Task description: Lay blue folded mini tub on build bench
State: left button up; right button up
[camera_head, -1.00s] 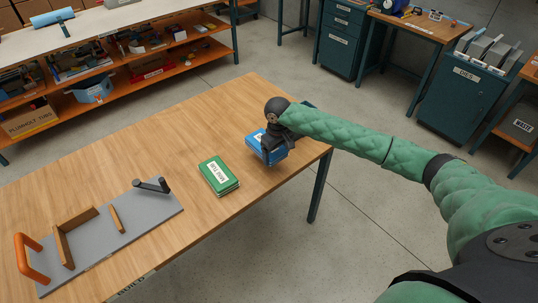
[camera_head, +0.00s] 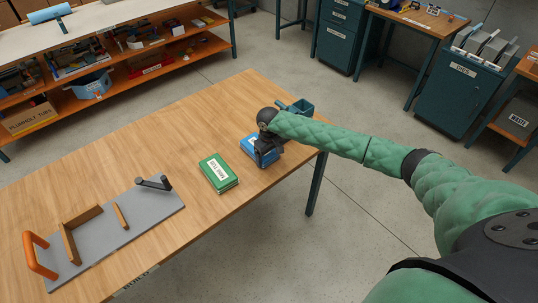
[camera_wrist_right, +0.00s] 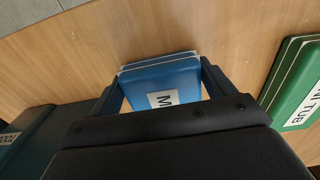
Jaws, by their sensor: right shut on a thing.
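The blue folded mini tub (camera_head: 248,147) is at the right end of the wooden build bench (camera_head: 165,140), partly hidden under my right gripper (camera_head: 267,150). In the right wrist view the blue tub (camera_wrist_right: 165,82) sits between the two fingers of my right gripper (camera_wrist_right: 160,92), which is shut on it. The tub lies flat, at or very close to the bench top; I cannot tell whether it touches. Part of its white label shows. My left gripper is not in view.
A green folded tub (camera_head: 218,173) lies left of the blue one. A grey fixture board (camera_head: 125,230) with an orange handle (camera_head: 38,257) is at the bench's left. A dark green bin (camera_head: 302,107) stands at the right corner. Bench middle is clear.

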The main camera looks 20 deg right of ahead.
jog(key=o, duration=1.4)
jog(key=shift+f, duration=0.1)
jog(key=shift+c, duration=0.2)
jog(key=shift+r, duration=0.4)
notch_tip(320, 180, up, 4)
jog(key=shift+r+b, duration=0.15)
jog(key=shift+b, duration=0.9)
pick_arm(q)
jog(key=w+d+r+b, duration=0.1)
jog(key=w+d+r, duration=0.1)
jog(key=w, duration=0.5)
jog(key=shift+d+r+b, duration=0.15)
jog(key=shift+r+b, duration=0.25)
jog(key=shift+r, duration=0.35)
pick_arm(e)
notch_tip(320, 180, up, 7)
